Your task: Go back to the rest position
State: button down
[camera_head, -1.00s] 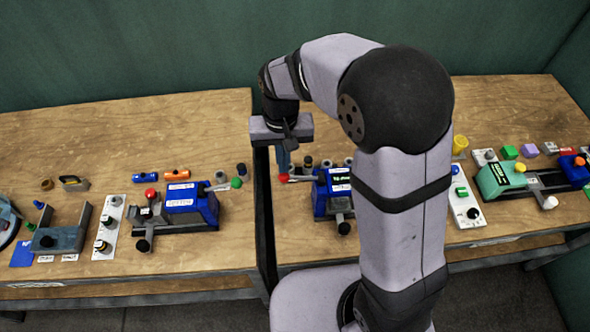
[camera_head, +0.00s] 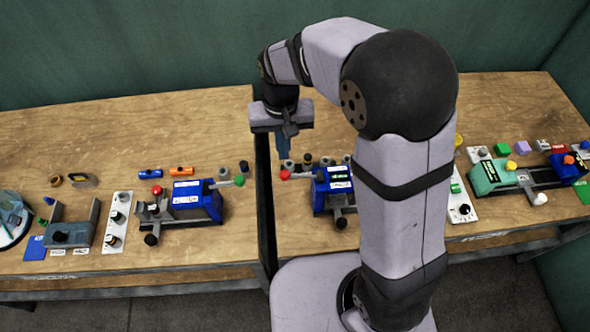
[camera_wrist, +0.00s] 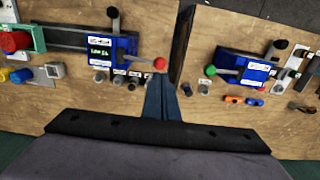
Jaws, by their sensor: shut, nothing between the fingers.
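My gripper (camera_head: 284,150) hangs from the arm above the back part of the tables, close to the gap between them. Its blue-grey fingers are together with nothing between them. The wrist view shows the closed fingers (camera_wrist: 163,98) pointing at the table, with a red ball knob (camera_wrist: 160,64) just beyond the tips. That red knob (camera_head: 285,175) is on the lever of a blue press (camera_head: 322,195), partly hidden by my arm. The fingers appear apart from the knob, though the exact height is hard to tell.
Another blue press (camera_head: 190,203) with a green knob (camera_head: 239,181) stands on the left table. A green press (camera_head: 490,178) is at the right. Several small dark cylinders stand near the gap. The back left of the table (camera_head: 110,130) is clear.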

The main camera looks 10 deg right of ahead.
dwell(0.4)
jog(key=s+d+f+n+g, duration=0.1)
jog(key=s+d+f+n, duration=0.3)
jog(key=s, duration=0.5)
jog(key=s+d+m+t+b, duration=0.1)
jog(key=s+d+m, duration=0.3)
jog(key=d, duration=0.4)
jog(key=shift+s+d+b, duration=0.4)
jog(key=shift+s+b, duration=0.1)
jog(key=shift+b, duration=0.3)
